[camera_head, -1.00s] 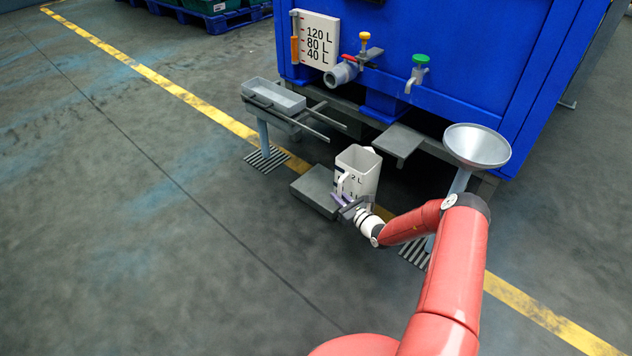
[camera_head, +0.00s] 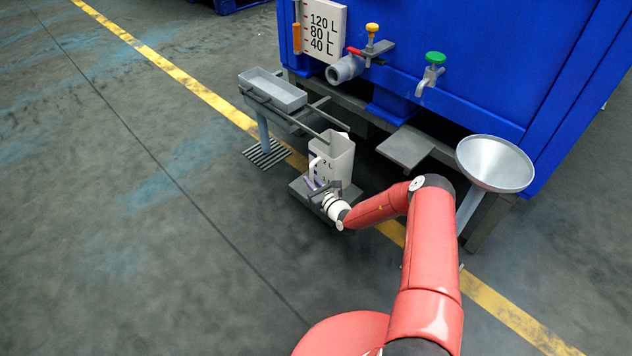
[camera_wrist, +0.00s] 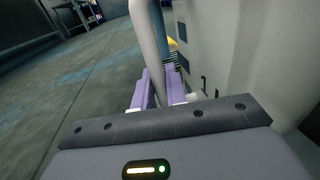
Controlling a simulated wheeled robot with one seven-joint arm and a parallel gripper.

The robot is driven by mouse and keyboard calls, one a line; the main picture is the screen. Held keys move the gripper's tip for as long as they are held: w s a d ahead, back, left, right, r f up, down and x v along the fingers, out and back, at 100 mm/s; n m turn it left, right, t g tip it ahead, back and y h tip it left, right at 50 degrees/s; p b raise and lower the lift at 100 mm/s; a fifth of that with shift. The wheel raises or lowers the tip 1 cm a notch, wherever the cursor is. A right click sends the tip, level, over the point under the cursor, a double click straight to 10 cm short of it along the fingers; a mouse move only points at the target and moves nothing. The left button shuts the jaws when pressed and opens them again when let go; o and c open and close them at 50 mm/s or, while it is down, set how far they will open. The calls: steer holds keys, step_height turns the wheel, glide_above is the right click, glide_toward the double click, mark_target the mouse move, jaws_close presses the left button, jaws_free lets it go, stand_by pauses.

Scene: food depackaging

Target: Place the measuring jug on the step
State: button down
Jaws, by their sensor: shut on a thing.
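The measuring jug (camera_head: 338,160) is a pale, square, open-topped jug with dark litre marks, and it looks upright. My gripper (camera_head: 318,188) has purple fingers and is shut on the jug's handle. In the wrist view the fingers (camera_wrist: 160,88) close around the pale handle (camera_wrist: 146,45), with the jug wall (camera_wrist: 235,45) filling the right side. A low grey block on the floor, which looks like the step (camera_head: 298,189), lies under the jug. The jug and gripper hide much of its top. I cannot tell whether the jug's base touches it.
A blue tank (camera_head: 470,65) stands behind, with a grey outlet pipe (camera_head: 345,70) and a green-handled tap (camera_head: 432,70). A grey shelf (camera_head: 405,147) juts out below the tap. A tray on a post (camera_head: 272,90) stands left, a funnel (camera_head: 495,163) right. Left floor is clear.

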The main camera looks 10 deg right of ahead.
steer(key=shift+f, duration=0.35)
steer(key=shift+r, duration=0.1)
steer(key=shift+f, duration=0.2)
steer(key=c, duration=1.4)
jaws_free()
steer(key=shift+r, duration=0.15)
